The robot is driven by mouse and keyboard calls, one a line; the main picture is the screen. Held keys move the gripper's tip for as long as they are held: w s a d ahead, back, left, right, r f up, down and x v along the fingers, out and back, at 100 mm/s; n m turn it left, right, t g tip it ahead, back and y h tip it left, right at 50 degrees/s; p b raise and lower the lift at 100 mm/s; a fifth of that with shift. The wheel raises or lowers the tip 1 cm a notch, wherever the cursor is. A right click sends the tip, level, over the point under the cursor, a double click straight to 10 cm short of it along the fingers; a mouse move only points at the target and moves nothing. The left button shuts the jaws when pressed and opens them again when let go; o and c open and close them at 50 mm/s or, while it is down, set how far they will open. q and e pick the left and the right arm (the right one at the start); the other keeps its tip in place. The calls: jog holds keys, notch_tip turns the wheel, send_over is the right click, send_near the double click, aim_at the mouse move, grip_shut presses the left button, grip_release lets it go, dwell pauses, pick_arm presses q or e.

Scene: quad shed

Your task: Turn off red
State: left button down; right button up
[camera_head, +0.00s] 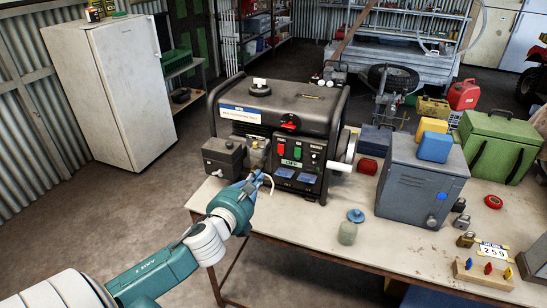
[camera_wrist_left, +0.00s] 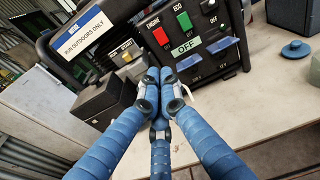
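A black generator (camera_head: 325,110) stands on the table. Its front panel has a red switch (camera_head: 282,141) under the word ENGINE and a green switch (camera_head: 297,153) under ECO, with an OFF label (camera_head: 292,163) below. In the left wrist view, the red switch (camera_wrist_left: 161,36) is just above my fingertips, and the green switch (camera_wrist_left: 184,20) is up to its right. My left gripper (camera_head: 258,182) is in front of the generator, below and left of the red switch. Its three blue fingers (camera_wrist_left: 157,88) are drawn together, with nothing visible between them. My right gripper is out of view.
A grey metal box (camera_head: 420,190), a small jar (camera_head: 348,232) and several padlocks stand to the right on the table (camera_head: 300,225). A dark box (camera_head: 223,158) is left of the panel. Blue socket covers (camera_wrist_left: 222,45) sit right of my fingers.

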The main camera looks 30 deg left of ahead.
pick_arm(q)
jog(key=p, duration=0.3)
send_near(277, 151)
jog(key=x, duration=0.4)
jog(key=shift+w+d, duration=0.1)
jog(key=shift+w, duration=0.1)
jog(key=shift+w+f, duration=0.2)
jog(key=shift+w, duration=0.5)
jog(key=b, duration=0.3)
jog(key=shift+w+a+f+t, duration=0.1)
jog(key=shift+w+a+t, duration=0.15)
jog(key=shift+w+t, duration=0.05)
